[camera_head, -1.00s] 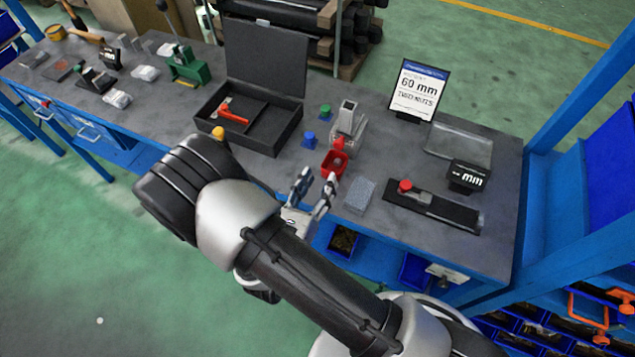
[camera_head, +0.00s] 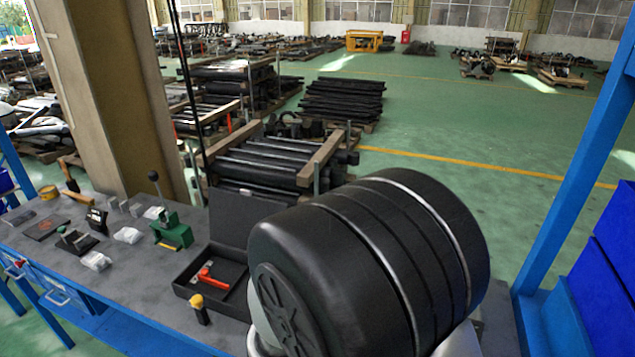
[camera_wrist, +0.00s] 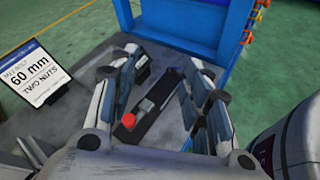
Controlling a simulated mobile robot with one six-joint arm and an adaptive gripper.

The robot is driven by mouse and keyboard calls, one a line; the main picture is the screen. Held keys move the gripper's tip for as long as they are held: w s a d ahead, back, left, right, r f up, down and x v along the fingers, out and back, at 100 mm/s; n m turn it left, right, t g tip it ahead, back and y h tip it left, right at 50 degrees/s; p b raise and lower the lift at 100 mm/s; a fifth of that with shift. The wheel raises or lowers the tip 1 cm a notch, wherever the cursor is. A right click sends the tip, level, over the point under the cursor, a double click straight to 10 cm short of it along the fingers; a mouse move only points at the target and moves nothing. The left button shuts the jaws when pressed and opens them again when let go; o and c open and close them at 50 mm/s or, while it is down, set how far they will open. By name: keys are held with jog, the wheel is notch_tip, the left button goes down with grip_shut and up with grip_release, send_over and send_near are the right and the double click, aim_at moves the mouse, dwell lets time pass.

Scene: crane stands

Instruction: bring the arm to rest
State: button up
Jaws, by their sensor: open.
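My gripper (camera_wrist: 163,75) shows in the wrist view with its two fingers spread wide and nothing between them. It is above the workbench, pointing down at a black plate (camera_wrist: 152,108) with a red knob (camera_wrist: 129,119). My arm's large black joint (camera_head: 370,260) fills the lower middle of the head view. The gripper does not show in the head view, and much of the bench's right part is hidden behind the arm.
The bench (camera_head: 130,275) bears an open black case (camera_head: 185,290) with a red tool (camera_head: 210,278), a green hand press (camera_head: 172,232) and several small parts. A "60 mm, two nuts" sign (camera_wrist: 30,72) stands at left in the wrist view. A blue post (camera_head: 575,150) rises at right.

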jog(key=s+d+r+m+g+y, duration=0.1)
jog(key=s+r+m+g+y, duration=0.1)
jog(key=s+m+y, duration=0.35)
jog(key=s+d+r+m+g+y, duration=0.1)
jog(key=s+r+m+y, duration=0.25)
jog(key=s+m, duration=0.3)
jog(key=shift+a+r+m+t+y, duration=1)
jog(key=shift+r+m+y, duration=0.1)
jog(key=shift+m, duration=0.3)
jog(key=shift+a+r+m+t+y, duration=1)
jog(key=shift+m+y, duration=0.1)
jog(key=shift+m, duration=0.3)
